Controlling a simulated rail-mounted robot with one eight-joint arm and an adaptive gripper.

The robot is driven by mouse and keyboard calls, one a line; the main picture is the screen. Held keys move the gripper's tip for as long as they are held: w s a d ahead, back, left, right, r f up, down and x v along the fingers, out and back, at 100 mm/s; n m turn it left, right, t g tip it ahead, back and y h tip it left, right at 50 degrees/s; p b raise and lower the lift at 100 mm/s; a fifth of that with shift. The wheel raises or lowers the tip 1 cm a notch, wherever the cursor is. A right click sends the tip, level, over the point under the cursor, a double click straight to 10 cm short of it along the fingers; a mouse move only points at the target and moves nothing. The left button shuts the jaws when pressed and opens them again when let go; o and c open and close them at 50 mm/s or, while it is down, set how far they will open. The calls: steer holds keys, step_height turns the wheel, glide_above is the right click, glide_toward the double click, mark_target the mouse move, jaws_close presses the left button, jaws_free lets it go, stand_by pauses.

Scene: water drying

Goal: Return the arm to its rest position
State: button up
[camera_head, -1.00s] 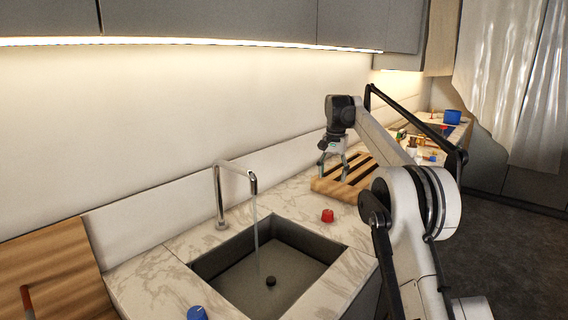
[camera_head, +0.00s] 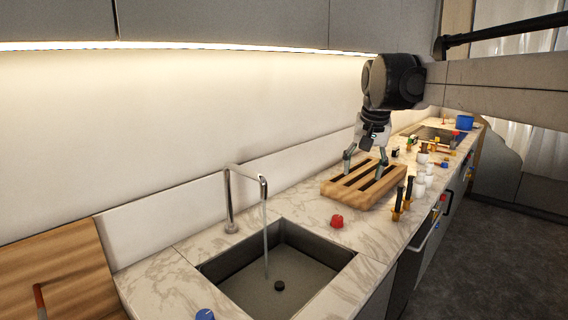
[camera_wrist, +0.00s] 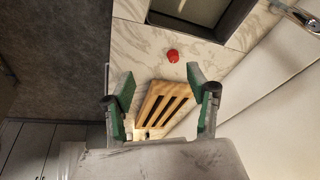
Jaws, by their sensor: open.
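My gripper (camera_head: 364,163) is open and empty, pointing down over the wooden slatted rack (camera_head: 362,186) in the head view. In the wrist view, my gripper's two green-padded fingers (camera_wrist: 160,100) stand wide apart with nothing between them that they touch. The rack (camera_wrist: 164,106) lies on the counter beyond the fingertips. I cannot tell the exact height of the fingers above it. My arm reaches in from the right, raised across the upper right of the head view.
A sink (camera_head: 275,268) with a running faucet (camera_head: 230,200) is left of the rack. A red knob-like object (camera_head: 337,221) sits between them, and a blue one (camera_head: 205,314) at the front. Several cups and bottles (camera_head: 420,185) stand right of the rack. A wooden board (camera_head: 70,275) is far left.

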steer(key=s+f+n+t, duration=0.1)
steer(key=s+f, duration=0.1)
steer(key=s, duration=0.7)
steer(key=s+f+n+t, duration=0.1)
steer(key=s+f, duration=0.1)
steer(key=s, duration=0.7)
steer(key=s+f+n+t, duration=0.1)
steer(key=s+f, duration=1.1)
steer(key=s, duration=0.3)
steer(key=shift+s+t, duration=0.3)
steer(key=shift+s, duration=0.05)
steer(key=shift+a, duration=0.15)
